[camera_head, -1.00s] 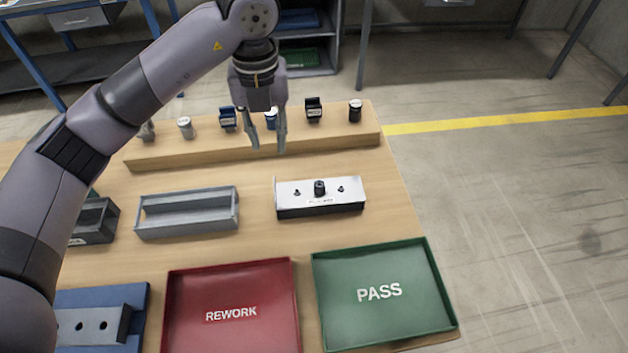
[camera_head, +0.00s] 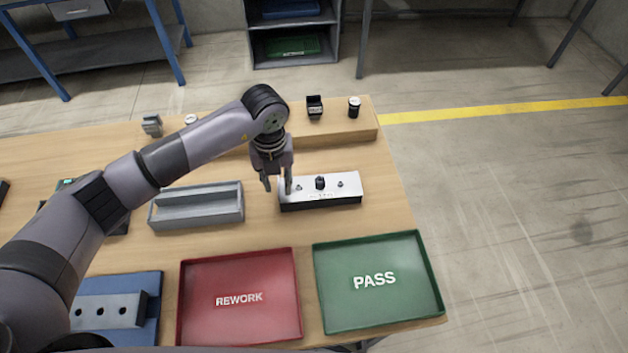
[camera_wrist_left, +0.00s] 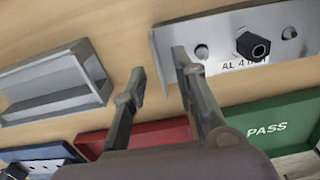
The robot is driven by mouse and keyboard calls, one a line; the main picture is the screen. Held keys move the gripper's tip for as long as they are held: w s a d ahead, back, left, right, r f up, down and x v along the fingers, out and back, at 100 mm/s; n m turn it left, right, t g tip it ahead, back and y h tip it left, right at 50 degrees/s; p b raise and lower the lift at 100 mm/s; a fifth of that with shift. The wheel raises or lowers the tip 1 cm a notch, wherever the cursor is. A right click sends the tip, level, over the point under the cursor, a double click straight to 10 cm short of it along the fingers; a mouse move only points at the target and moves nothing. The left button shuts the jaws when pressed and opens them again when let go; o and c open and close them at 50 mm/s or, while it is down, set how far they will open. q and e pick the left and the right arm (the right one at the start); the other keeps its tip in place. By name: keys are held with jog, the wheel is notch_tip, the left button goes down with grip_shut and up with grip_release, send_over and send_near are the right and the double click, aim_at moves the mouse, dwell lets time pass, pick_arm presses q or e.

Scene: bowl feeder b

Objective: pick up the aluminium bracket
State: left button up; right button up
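No part is clearly marked as the aluminium bracket. A small grey clip-shaped part (camera_head: 152,125) at the far left of the raised wooden ledge could be it, but I cannot tell for sure. My left gripper (camera_head: 277,187) is open and empty, pointing down at the left end of a silver-topped block (camera_head: 338,182). The right finger overlaps the block's left end (camera_wrist_left: 172,28); contact cannot be told. The block has a black centre knob and an "AL" label. My right gripper is not in view.
A grey open tray (camera_head: 197,221) lies left of the block. A red REWORK tray (camera_head: 240,275) and green PASS tray (camera_head: 376,306) are at the front. A black clip-shaped part (camera_head: 315,107) and dark cylinder (camera_head: 354,107) stand on the ledge. My arm hides other ledge parts.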

pick_arm(q)
jog(key=shift+f, duration=0.4)
jog(key=shift+c, duration=0.2)
grip_shut()
